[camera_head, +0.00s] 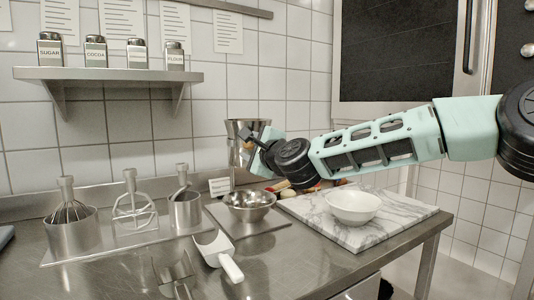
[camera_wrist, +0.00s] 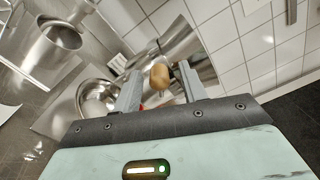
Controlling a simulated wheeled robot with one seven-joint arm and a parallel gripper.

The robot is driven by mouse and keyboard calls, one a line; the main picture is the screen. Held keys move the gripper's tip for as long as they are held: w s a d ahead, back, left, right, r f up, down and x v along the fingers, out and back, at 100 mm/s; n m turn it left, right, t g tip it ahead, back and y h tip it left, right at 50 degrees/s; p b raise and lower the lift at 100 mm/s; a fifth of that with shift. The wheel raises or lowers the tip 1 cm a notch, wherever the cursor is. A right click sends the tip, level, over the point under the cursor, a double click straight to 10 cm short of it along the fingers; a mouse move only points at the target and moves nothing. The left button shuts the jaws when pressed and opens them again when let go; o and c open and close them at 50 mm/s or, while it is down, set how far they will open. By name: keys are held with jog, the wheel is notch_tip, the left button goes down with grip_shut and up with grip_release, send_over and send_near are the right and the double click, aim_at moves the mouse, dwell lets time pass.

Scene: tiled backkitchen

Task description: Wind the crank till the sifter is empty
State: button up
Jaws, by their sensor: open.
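The sifter is a shiny metal funnel shape (camera_head: 246,128) standing at the back of the counter, partly hidden behind my gripper (camera_head: 262,148). It also shows in the wrist view (camera_wrist: 180,40), tilted by the camera angle. The crank's brown knob (camera_wrist: 160,76) shows in the wrist view between my two fingers. My gripper (camera_wrist: 159,82) is open, a finger on each side of the knob, with a gap visible on both sides. A steel bowl (camera_head: 250,213) stands below the sifter; in the wrist view the bowl (camera_wrist: 82,92) holds something pale. The sifter's inside is hidden.
A marble board (camera_head: 385,222) with a white bowl (camera_head: 353,206) lies at right under my arm. A white scoop (camera_head: 220,257) lies at front. Whisk, beater and steel pots (camera_head: 73,232) stand at left. A shelf (camera_head: 110,75) with labelled jars hangs above.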

jog(key=b+v, duration=0.2)
jog(key=v, duration=1.4)
jog(key=shift+s+d, duration=0.2)
jog(key=shift+s, duration=0.1)
